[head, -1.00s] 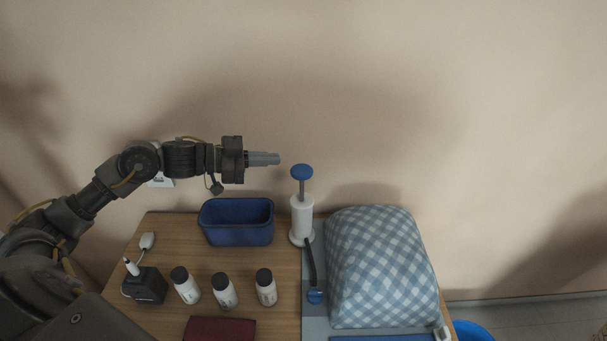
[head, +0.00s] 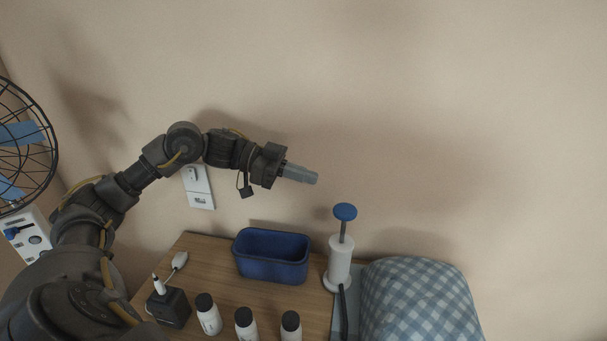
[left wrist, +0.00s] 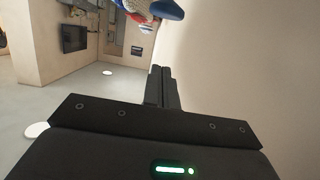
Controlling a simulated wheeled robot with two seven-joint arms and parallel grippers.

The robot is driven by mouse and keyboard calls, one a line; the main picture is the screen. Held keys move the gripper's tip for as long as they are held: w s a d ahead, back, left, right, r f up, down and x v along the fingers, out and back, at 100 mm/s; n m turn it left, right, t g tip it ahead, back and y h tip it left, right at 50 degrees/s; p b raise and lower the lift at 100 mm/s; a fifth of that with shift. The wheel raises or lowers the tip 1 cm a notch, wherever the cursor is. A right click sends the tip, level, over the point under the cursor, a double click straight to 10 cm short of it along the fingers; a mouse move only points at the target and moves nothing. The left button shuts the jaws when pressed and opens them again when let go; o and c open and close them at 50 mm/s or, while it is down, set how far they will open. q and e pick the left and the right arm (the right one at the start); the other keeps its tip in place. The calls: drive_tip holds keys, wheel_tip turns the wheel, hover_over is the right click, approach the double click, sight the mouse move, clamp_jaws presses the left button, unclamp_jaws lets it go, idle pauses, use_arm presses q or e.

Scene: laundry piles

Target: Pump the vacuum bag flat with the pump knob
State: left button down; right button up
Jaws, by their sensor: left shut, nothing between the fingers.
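The pump is a white cylinder (head: 340,262) standing upright on the table, with a blue round knob (head: 345,212) raised on a grey rod. The vacuum bag (head: 415,300), blue-and-white checked and puffed up, lies to the right of the pump; its lower part is cut off by the frame. A dark hose (head: 343,305) runs down from the pump's base. My left gripper (head: 315,179) is shut and empty, up and to the left of the knob, apart from it. In the left wrist view its closed fingers (left wrist: 160,72) show, with a blue thing, probably the knob, above them. My right gripper is not in view.
A blue bin (head: 271,256) stands left of the pump. Several white bottles with black caps (head: 208,314) and a black box (head: 168,307) are at the front left. A fan (head: 22,145) stands at the far left. A wall with a switch plate (head: 198,187) is behind.

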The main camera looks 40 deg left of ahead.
use_arm(q)
drive_tip(key=p, duration=0.2)
hover_over(334, 208)
drive_tip(key=shift+w+f, duration=0.1)
drive_tip(key=shift+f, duration=0.55)
wheel_tip(334, 208, down, 3)
drive_tip(key=shift+r+p, duration=0.1)
drive_tip(key=shift+p, duration=0.2)
drive_tip(key=shift+a+f, duration=0.15)
drive_tip(key=shift+f, duration=0.6)
drive_tip(key=shift+f, duration=0.1)
wheel_tip(334, 208, down, 8)
drive_tip(key=b, duration=0.3)
drive_tip(key=shift+f, duration=0.1)
